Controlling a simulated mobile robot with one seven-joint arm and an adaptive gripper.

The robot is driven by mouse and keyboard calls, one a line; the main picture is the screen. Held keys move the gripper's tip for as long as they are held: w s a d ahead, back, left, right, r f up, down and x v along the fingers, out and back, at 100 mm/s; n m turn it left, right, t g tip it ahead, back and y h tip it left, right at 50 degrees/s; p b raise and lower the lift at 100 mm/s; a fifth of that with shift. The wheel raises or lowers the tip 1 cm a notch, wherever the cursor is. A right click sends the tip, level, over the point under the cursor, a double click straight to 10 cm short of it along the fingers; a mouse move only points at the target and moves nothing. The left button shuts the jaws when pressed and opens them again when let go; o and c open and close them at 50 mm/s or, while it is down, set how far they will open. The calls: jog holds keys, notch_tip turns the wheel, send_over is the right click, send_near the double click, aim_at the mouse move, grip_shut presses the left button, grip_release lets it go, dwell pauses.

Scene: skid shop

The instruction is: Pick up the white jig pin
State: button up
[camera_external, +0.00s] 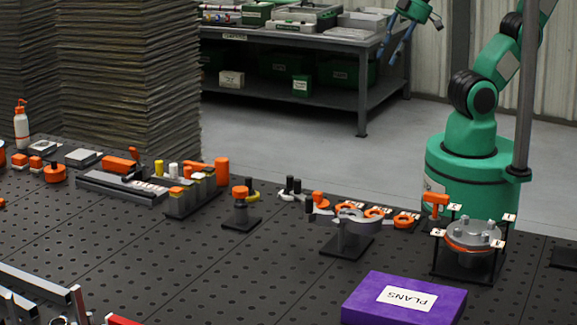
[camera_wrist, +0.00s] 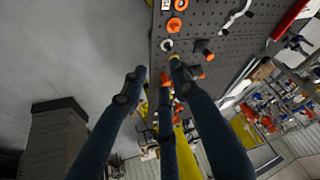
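The white jig pin (camera_external: 173,170) stands upright in the external view, at the left middle of the black perforated table (camera_external: 215,275). It is beside a yellow pin (camera_external: 159,168) and behind a grey rail fixture. My gripper (camera_external: 388,50) is high at the top of the external view, far to the right of the pin and well apart from it. Its blue fingers are spread and empty; they also show in the wrist view (camera_wrist: 158,72). I cannot make out the white pin in the wrist view.
An orange toggle clamp (camera_external: 121,164) and a stepped block with several orange and yellow pins (camera_external: 192,199) crowd the pin. An orange-topped post (camera_external: 241,205) stands to the right. A purple PLANS box (camera_external: 404,298) lies at the front right. The table's front middle is clear.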

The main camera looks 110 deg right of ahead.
aim_at(174, 174)
jog(key=w+d+r+g+p, duration=0.1)
jog(key=w+r+p, duration=0.15)
jog(key=w, duration=0.55)
jog(key=w+d+r+p, duration=0.2)
jog(key=w+r, duration=0.2)
jog(key=w, duration=0.5)
jog(key=w+d+f+g+p, duration=0.1)
jog(key=w+d+p, duration=0.1)
jog(key=w, duration=0.6)
jog(key=w+d+f+p, duration=0.1)
jog(key=w+d+p, duration=0.1)
jog(key=w, duration=0.6)
jog(key=w+d+f+p, duration=0.2)
jog(key=w+d+f, duration=0.15)
jog(key=w, duration=0.35)
jog(key=w+d+f+p, duration=0.25)
jog(key=w+f, duration=0.25)
jog(key=w, duration=0.3)
jog(key=w+d+f+g+p, duration=0.1)
jog(key=w+d+f, duration=0.3)
jog(key=f, duration=0.4)
jog(key=w+d+f+p, duration=0.2)
jog(key=w+d+f, duration=0.2)
jog(key=f, duration=0.5)
jog(key=shift+w+d+f+g, duration=0.25)
jog(key=shift+w+g, duration=0.15)
jog(key=shift+w, duration=0.45)
jog(key=shift+f, duration=0.15)
